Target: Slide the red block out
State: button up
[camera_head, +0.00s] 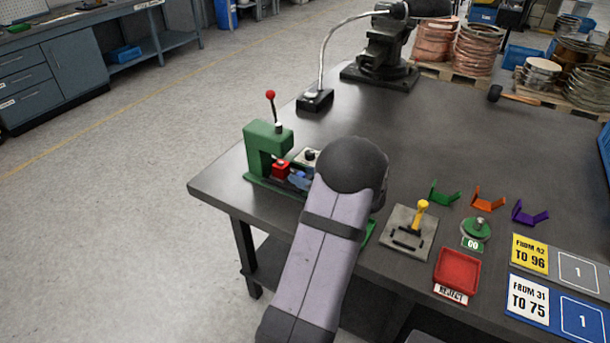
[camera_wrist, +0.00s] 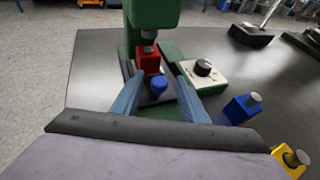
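The red block (camera_head: 281,169) sits in the green press (camera_head: 262,140), low under its overhanging head. In the wrist view the red block (camera_wrist: 148,60) stands right below the press's grey plunger, with a small round piece on top; I cannot tell whether they touch. A blue knob (camera_wrist: 158,85) is just on the near side of the red block. My gripper (camera_wrist: 157,97) is open, its two bluish fingers spread to the left and right of the blue knob and short of the red block. Nothing shows held between them. My arm hides part of the press base in the head view.
A white box with a black dial (camera_wrist: 203,70) stands close to the right finger. A blue block (camera_wrist: 242,107) and a yellow block (camera_wrist: 291,160) lie farther right. A red reject tray (camera_head: 458,271) and a yellow-handled plate (camera_head: 410,230) are on the table's right.

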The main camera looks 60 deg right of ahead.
grip_shut()
jog(key=s, duration=1.2)
jog(key=shift+r+p, duration=0.1)
jog(key=shift+p, duration=0.2)
jog(key=shift+s, duration=0.2)
grip_release()
jog(key=shift+s, duration=0.15)
jog(key=shift+b+v, duration=0.45)
jog(key=shift+v, duration=3.15)
